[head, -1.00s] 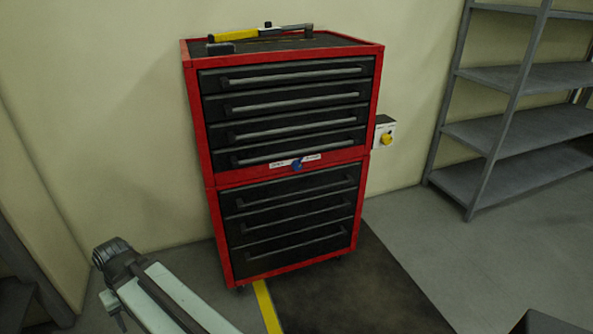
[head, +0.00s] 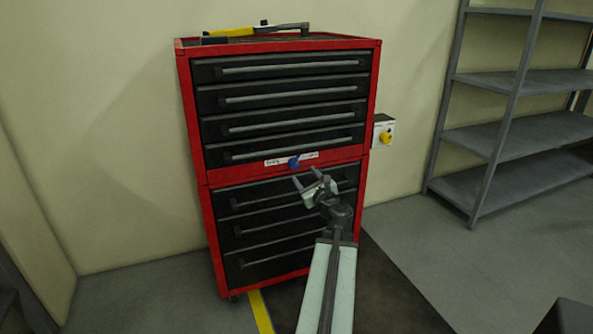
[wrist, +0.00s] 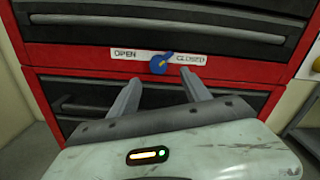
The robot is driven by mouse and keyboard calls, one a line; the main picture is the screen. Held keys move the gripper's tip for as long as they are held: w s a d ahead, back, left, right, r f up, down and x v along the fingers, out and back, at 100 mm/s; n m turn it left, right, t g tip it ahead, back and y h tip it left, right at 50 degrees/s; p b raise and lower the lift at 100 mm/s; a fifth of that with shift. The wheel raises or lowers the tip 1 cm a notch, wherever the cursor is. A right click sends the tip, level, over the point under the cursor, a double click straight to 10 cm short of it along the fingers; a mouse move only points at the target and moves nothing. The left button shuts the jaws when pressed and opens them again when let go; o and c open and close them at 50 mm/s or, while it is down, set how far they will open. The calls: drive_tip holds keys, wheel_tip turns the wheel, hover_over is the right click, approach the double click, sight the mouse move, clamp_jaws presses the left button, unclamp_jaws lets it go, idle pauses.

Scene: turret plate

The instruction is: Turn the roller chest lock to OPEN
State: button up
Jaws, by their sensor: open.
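The roller chest (head: 187,120) is red with black drawers. Its lock is a blue knob (head: 294,162) on the red band between the upper and lower drawers. In the wrist view the knob (wrist: 158,66) sits between a label reading OPEN on the left and CLOSED on the right. Its narrow end tilts up and right, toward CLOSED. My gripper (head: 307,177) is open and empty, just below the knob in the head view. In the wrist view the fingertips (wrist: 161,77) lie either side of and below the knob, apparently apart from it.
A yellow and black tool (head: 255,31) lies on top of the chest. A yellow knob on a wall box (head: 384,133) is right of the chest. Grey shelving (head: 515,135) stands at the right. The floor between is clear, with a dark mat (head: 395,290).

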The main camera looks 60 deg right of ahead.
sight(295, 165)
drive_tip(key=x, duration=0.8)
drive_tip(key=shift+a, duration=0.1)
clamp_jaws()
